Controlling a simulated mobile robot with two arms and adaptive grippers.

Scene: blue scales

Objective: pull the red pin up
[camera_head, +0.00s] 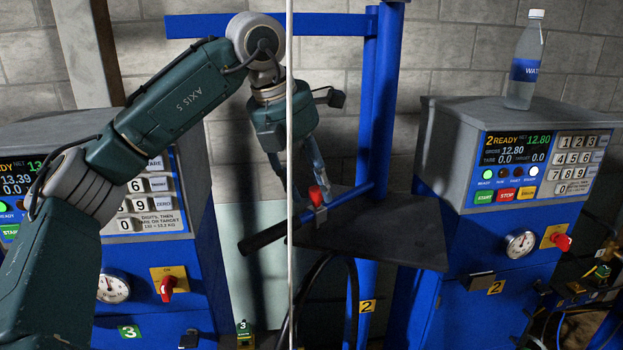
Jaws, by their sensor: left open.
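The red pin (316,196) stands on a bracket at the blue bar above the dark platform, near the middle of the head view. My left gripper (308,200) reaches down from above with its fingers on either side of the pin, open. I cannot tell whether a finger touches the pin. The pin's lower part is hidden in its bracket. My right gripper is not in view.
A thin pale vertical rod (290,60) crosses the view by my left gripper. A blue post (384,90) rises behind the platform (400,235). Scale cabinets stand on both sides; a water bottle (525,62) stands on the right one (450,220).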

